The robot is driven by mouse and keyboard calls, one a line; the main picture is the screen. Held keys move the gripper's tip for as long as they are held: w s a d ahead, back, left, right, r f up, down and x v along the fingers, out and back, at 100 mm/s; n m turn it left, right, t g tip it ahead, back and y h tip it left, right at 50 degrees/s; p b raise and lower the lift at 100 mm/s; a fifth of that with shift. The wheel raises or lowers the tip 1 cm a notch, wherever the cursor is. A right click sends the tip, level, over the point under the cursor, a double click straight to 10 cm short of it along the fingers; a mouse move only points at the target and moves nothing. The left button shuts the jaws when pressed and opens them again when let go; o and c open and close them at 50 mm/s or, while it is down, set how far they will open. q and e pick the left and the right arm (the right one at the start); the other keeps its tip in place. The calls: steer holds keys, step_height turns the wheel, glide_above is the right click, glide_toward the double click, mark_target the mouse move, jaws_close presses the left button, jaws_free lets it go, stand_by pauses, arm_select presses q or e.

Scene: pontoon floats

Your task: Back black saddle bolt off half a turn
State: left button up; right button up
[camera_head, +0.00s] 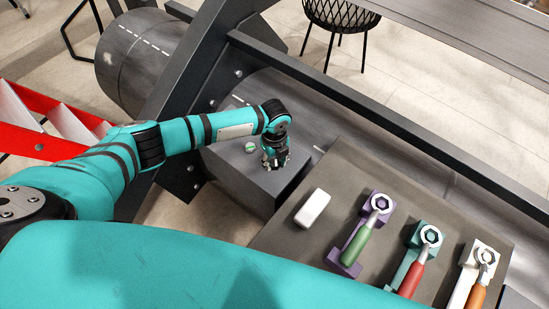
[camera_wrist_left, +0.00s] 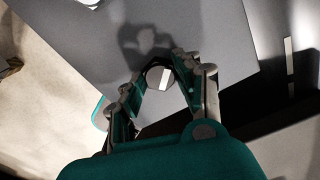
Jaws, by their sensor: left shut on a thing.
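My left gripper (camera_head: 275,160) points down onto the top of a dark grey box-shaped saddle (camera_head: 235,180) against the large grey float. In the left wrist view, the two fingers of my left gripper (camera_wrist_left: 161,85) close around a round dark bolt head with a white stripe, the black saddle bolt (camera_wrist_left: 156,77). In the head view, that bolt is hidden under the gripper. A small round green head with a pale stripe (camera_head: 250,147) shows on the saddle just left of the gripper. My right gripper is not in view.
A grey table (camera_head: 285,238) at the lower right holds a white block (camera_head: 312,208) and purple, teal and white holders with green-, red- and orange-handled tools (camera_head: 410,280). A dark frame beam (camera_head: 400,130) crosses behind. Red steps (camera_head: 35,140) stand at left.

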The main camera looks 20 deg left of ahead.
arm_select(q)
steer(key=n+p, duration=0.1)
steer(key=n, duration=0.1)
steer(key=n+p, duration=0.1)
steer(key=n, duration=0.1)
steer(key=shift+s+r+n, duration=0.1)
steer(key=shift+r+n, duration=0.1)
steer(key=shift+n, duration=0.2)
steer(key=shift+f+n+p, duration=0.1)
steer(key=shift+n+p, duration=0.25)
steer(key=shift+n, duration=0.05)
steer(key=shift+f, duration=0.1)
